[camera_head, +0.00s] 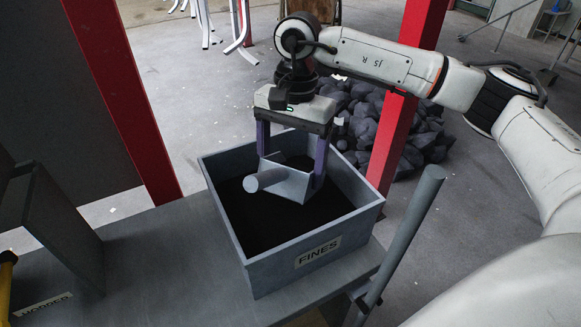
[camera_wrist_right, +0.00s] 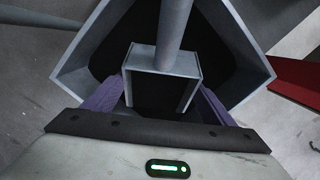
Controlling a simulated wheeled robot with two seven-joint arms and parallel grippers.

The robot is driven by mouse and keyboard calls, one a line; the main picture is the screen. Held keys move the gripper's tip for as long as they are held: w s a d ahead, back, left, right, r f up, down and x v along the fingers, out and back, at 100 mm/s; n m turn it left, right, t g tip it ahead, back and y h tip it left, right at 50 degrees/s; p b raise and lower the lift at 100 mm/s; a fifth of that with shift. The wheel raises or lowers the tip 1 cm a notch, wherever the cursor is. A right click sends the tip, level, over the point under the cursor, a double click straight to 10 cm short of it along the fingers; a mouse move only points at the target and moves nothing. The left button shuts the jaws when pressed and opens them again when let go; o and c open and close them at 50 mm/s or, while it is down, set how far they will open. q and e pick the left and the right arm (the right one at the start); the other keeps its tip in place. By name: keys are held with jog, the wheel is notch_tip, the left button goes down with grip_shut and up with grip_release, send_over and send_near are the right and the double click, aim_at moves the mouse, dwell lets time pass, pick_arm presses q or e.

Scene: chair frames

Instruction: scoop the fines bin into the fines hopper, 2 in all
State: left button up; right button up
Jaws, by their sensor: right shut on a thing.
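The fines bin (camera_head: 318,255) is a grey open box with a FINES label, standing on a grey table and holding dark material (camera_head: 262,225). The bin's rim also shows in the wrist view (camera_wrist_right: 245,62). My right gripper (camera_head: 291,171), with purple fingers, is shut on a grey scoop (camera_head: 289,184) with a round handle, which also shows in the wrist view (camera_wrist_right: 165,60). The scoop is within the bin's opening; I cannot tell whether it touches the fines. Its inside looks dark, and its load is unclear. A grey panelled structure (camera_head: 62,225) stands at left near a partly readable label, possibly the hopper. My left gripper is out of view.
Red posts (camera_head: 402,95) stand behind the bin and at left (camera_head: 125,100). A grey slanted bar (camera_head: 405,240) rises close to the bin's right side. A dark rock pile (camera_head: 385,125) lies on the floor behind. The table (camera_head: 170,265) is clear left of the bin.

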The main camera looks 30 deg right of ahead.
notch_tip(320, 180, up, 11)
jog(key=p, duration=0.2)
dwell(0.6)
dwell(1.1)
